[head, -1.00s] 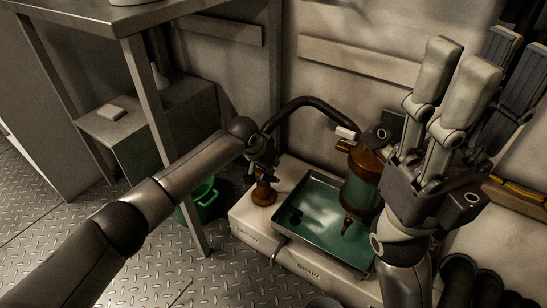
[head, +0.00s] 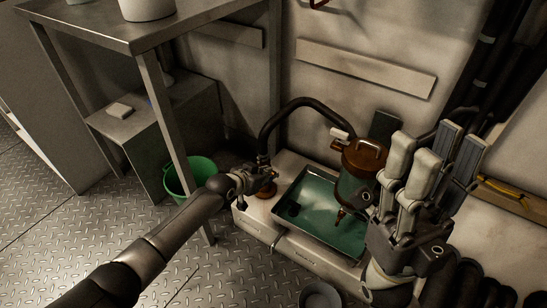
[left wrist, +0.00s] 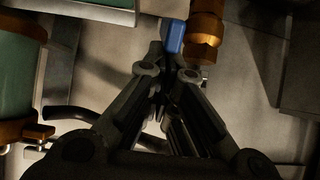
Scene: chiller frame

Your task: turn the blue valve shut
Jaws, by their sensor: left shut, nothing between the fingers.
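In the left wrist view, the blue valve handle (left wrist: 173,37) shows just beyond my fingertips, beside an orange-brown pipe fitting (left wrist: 206,28). My left gripper (head: 268,174) is shut and empty. Its fingertips (left wrist: 165,52) appear very close to the handle; I cannot tell whether they touch it. In the head view my left gripper is beside the brown fitting (head: 266,191) at the foot of the black hose, and the blue handle cannot be made out there. My right gripper (head: 433,150) is raised at the right, open and empty, well away from the valve.
A black hose (head: 293,105) arches behind the left gripper. A green tray (head: 350,250) and a brown-capped green canister (head: 358,185) stand to its right. A metal table leg (head: 170,140) and a green bucket (head: 200,172) are close on the left. Black pipes lie at lower right.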

